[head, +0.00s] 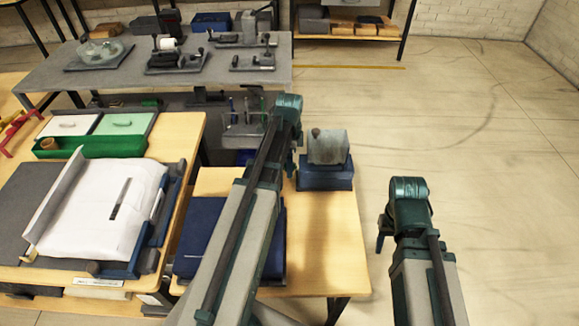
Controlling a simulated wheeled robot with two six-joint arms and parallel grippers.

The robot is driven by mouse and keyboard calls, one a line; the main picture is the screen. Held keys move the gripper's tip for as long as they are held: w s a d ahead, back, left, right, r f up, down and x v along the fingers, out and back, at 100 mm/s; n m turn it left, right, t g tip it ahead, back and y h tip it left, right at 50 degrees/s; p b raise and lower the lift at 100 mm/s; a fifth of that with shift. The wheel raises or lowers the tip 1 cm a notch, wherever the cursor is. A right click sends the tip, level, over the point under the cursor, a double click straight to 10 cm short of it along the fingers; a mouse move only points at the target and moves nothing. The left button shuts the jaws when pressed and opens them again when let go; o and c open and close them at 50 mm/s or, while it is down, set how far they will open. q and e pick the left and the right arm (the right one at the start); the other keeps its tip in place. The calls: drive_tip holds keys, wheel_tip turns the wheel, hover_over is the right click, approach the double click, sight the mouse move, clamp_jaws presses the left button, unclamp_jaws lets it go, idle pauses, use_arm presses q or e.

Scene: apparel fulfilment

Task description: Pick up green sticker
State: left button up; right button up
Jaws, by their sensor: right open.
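A pale green sheet (124,123), which looks like the green sticker, lies flat beside a white sheet (70,125) at the back of the left table. A green tray (95,147) lies just in front of both. My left gripper (291,163) is at the end of the middle arm, over the small table and well right of the green sheet. It is small and partly hidden by its own arm, so its jaws are unclear. My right gripper (383,238) is open, points down and is over bare floor, right of the small table.
A white garment (98,205) lies on a dark board on the left table. The small table (335,265) carries a dark blue flat item (205,237) and a grey block on a blue base (325,178). A grey bench (115,75) with tools stands behind. Floor at right is clear.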

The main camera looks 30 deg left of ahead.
use_arm(q)
drive_tip(key=c, duration=0.7)
drive_tip(key=shift+c, duration=0.3)
drive_tip(key=shift+r, duration=0.1)
use_arm(e)
drive_tip(key=shift+r, duration=0.15)
